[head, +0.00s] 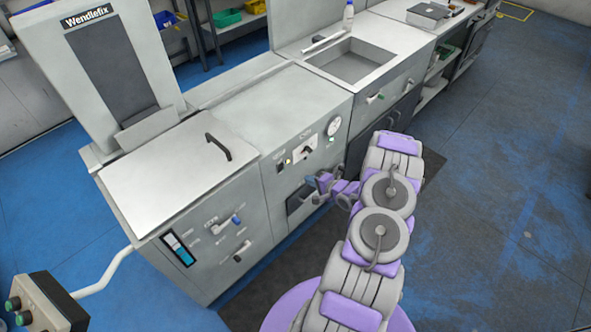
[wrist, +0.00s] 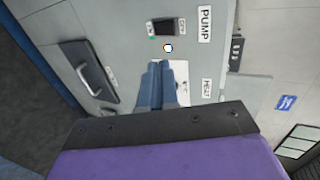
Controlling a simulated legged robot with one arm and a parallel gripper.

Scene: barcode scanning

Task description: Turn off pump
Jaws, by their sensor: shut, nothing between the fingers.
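The pump switch is a black rocker (wrist: 168,27) on the grey machine front, beside the PUMP label (wrist: 205,23) in the wrist view. Small marks sit at its ends; I cannot tell which way it is set. In the head view the small switch (head: 281,163) is on the middle cabinet's panel. A small round white and orange lamp (wrist: 168,48) is beside the rocker. My gripper (wrist: 158,66) is shut and empty, its blue fingers pointing at the panel just below the rocker in the picture. In the head view my gripper (head: 311,181) is below the panel controls.
The HEAT label (wrist: 207,90) and its white plate (wrist: 181,75) are beside my fingers, the plate partly hidden. A dark drawer (head: 299,203) with a handle (wrist: 97,75) is close by.

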